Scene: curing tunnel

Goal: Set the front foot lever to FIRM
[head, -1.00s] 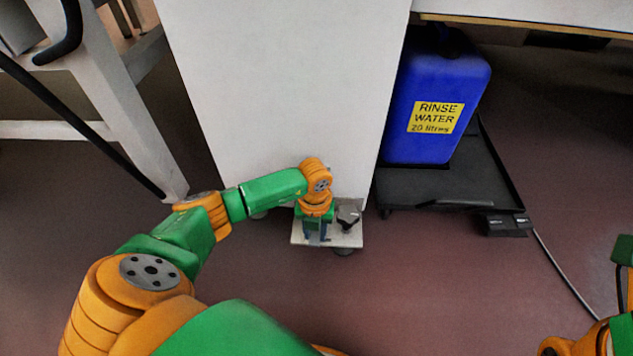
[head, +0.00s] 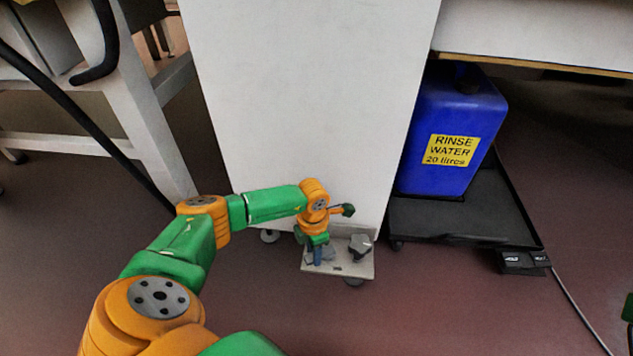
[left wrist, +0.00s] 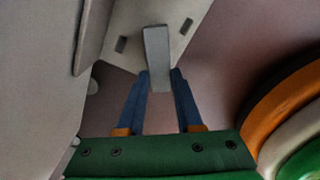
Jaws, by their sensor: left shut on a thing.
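The front foot lever (left wrist: 157,60) shows in the left wrist view as a grey bar over a pale foot plate (left wrist: 112,53). My left gripper (left wrist: 160,73) is shut on it, one blue finger on each side. In the head view, my left gripper (head: 317,257) reaches down to the same plate (head: 352,270) at the foot of a white cabinet, and hides much of the lever. A dark grey knob (head: 361,245) stands on the plate to the right of the gripper. I can read no FIRM mark. My right gripper is out of view.
The white cabinet (head: 305,95) rises directly behind the plate. A blue rinse water container (head: 455,120) stands on a black wheeled base (head: 450,222) to the right, with a cable (head: 580,310) on the floor. A white frame (head: 150,110) stands left. Floor in front is clear.

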